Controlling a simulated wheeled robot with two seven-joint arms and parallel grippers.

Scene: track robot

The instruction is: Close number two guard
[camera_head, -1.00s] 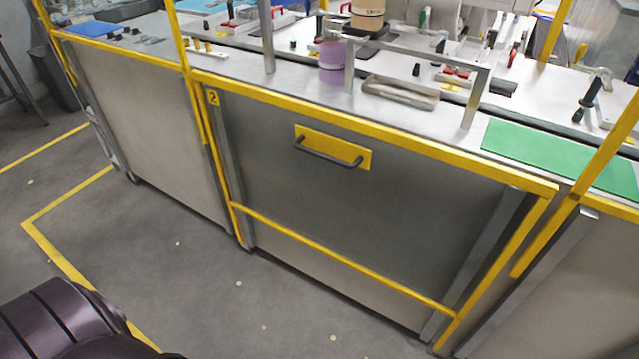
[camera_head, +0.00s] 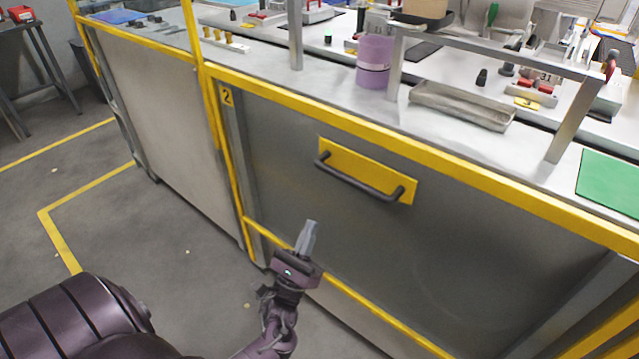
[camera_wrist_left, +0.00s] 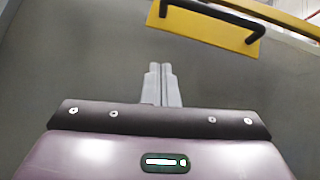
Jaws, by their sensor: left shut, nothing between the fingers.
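The number two guard (camera_head: 290,150) is a grey panel in a yellow frame, with a yellow "2" label (camera_head: 227,96) at its upper left. Its dark bar handle (camera_head: 358,184) sits on a yellow plate (camera_head: 385,178) near the top. My left gripper (camera_head: 308,226) is shut and empty in front of the panel, below and left of the handle. In the left wrist view the shut fingers (camera_wrist_left: 160,68) point up toward the panel, and the handle (camera_wrist_left: 217,16) is above and to the right of them. My right gripper is not in view.
The bench top behind the guard holds a purple cylinder (camera_head: 374,62), a metal tray (camera_head: 462,105) and a green mat (camera_head: 609,183). A metal rail (camera_head: 500,55) stands above it. A yellow lower bar (camera_head: 350,300) crosses the panel. Clear floor lies at the left.

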